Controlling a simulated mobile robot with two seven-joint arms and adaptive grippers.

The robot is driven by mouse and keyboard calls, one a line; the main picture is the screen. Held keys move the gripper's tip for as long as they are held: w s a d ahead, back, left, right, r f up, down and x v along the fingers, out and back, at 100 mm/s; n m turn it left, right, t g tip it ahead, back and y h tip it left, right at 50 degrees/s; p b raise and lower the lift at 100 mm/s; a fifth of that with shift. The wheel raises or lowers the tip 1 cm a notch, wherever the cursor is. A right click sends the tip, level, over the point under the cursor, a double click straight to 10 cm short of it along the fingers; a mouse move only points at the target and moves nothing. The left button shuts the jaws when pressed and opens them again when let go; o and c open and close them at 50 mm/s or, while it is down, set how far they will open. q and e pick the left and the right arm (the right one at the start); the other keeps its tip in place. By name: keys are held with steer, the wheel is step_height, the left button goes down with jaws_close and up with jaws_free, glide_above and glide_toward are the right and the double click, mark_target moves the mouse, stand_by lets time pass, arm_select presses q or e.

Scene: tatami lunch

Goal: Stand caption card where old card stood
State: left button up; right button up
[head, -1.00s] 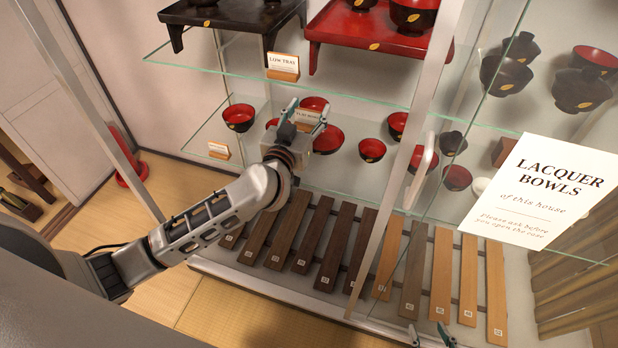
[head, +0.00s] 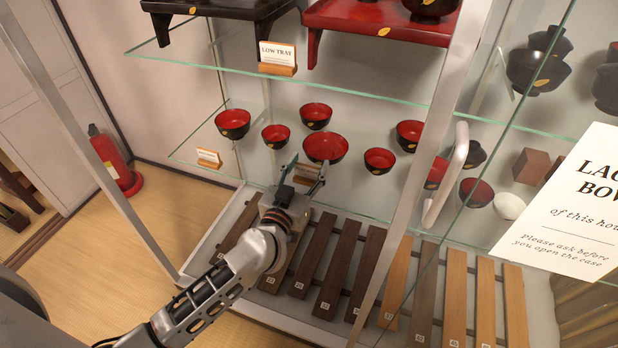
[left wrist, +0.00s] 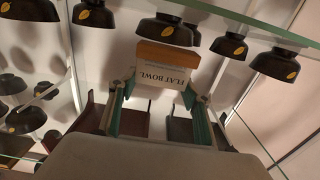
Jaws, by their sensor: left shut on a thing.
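My left gripper (head: 304,172) is shut on a caption card with a wooden foot (head: 307,174), in front of the middle glass shelf (head: 185,150). In the left wrist view, the card (left wrist: 163,65) reads "FLAT BOWL" and sits between the fingertips (left wrist: 160,98), its wooden foot at the picture's top. That view shows the bowls upside down. Whether the foot touches the shelf cannot be told. Another small caption card (head: 208,157) stands at that shelf's left end. My right gripper is not in view.
Red-lined bowls (head: 325,147) stand just behind the held card. A "LOW TRAY" card (head: 277,56) and trays are on the shelf above. The case's metal door frame (head: 412,165) and handle (head: 452,172) are to the right. Wooden slats (head: 325,270) lie below.

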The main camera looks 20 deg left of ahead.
mark_target(307, 177)
arm_select(q)
step_height(307, 177, down, 4)
steer(key=shift+s+b, duration=0.1)
steer(key=shift+b, duration=0.75)
steer(key=shift+r, duration=0.15)
steer(key=o, duration=1)
steer(key=shift+f, duration=0.2)
steer(key=shift+o, duration=0.2)
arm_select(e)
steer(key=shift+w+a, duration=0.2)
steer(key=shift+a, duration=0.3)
arm_select(q)
steer(key=shift+r, duration=0.1)
